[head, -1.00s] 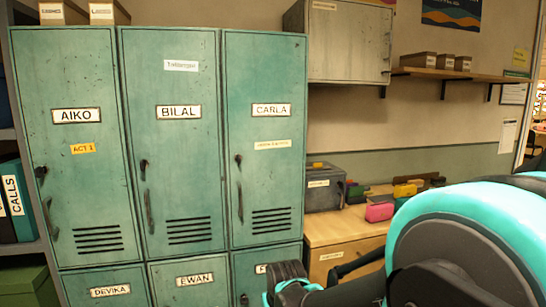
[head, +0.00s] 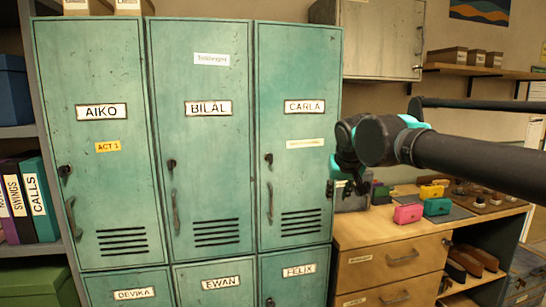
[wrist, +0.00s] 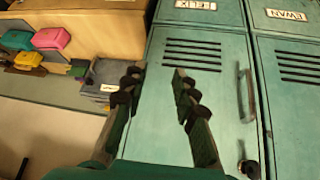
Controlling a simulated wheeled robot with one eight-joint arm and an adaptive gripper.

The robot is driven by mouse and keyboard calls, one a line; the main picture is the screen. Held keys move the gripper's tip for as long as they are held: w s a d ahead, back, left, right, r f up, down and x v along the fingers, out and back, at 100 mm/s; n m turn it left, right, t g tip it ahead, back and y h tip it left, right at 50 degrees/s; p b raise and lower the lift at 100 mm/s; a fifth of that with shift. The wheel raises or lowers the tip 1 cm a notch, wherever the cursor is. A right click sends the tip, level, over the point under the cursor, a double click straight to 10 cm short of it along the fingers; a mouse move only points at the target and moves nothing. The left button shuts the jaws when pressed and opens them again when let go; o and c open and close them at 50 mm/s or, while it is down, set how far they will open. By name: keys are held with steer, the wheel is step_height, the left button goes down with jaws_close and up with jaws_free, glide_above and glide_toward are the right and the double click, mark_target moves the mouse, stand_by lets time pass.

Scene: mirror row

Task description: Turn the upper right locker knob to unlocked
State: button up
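The upper right locker (head: 297,200) is a teal door labelled CARLA. Its small dark knob (head: 268,158) sits on the left side of the door, above a long handle (head: 270,203). The knob's pointing direction is too small to read. In the wrist view, which looks upside down, the knob (wrist: 247,168) shows at the lower right edge, beyond the handle (wrist: 248,95). My gripper (wrist: 155,84) is open and empty, with its fingers spread in front of the door, apart from the knob. In the head view my gripper (head: 346,183) hangs by the locker's right edge, partly hidden by my arm.
The AIKO (head: 101,190) and BILAL (head: 205,190) lockers stand to the left, with smaller lockers below. A wooden drawer unit (head: 390,262) stands right of the lockers, with pink (head: 408,214) and other coloured items on top. A grey wall cabinet (head: 382,40) hangs above.

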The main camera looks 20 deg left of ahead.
steer(key=s+a+r+n+y, duration=0.1)
steer(key=s+a+r, duration=0.2)
steer(key=a+r, duration=0.65)
steer(key=n+y, duration=0.2)
glide_toward(271, 155)
steer(key=shift+t, duration=0.3)
steer(key=x, duration=1)
steer(key=shift+w+a+f, duration=0.1)
steer(key=shift+f, duration=0.15)
jaws_close()
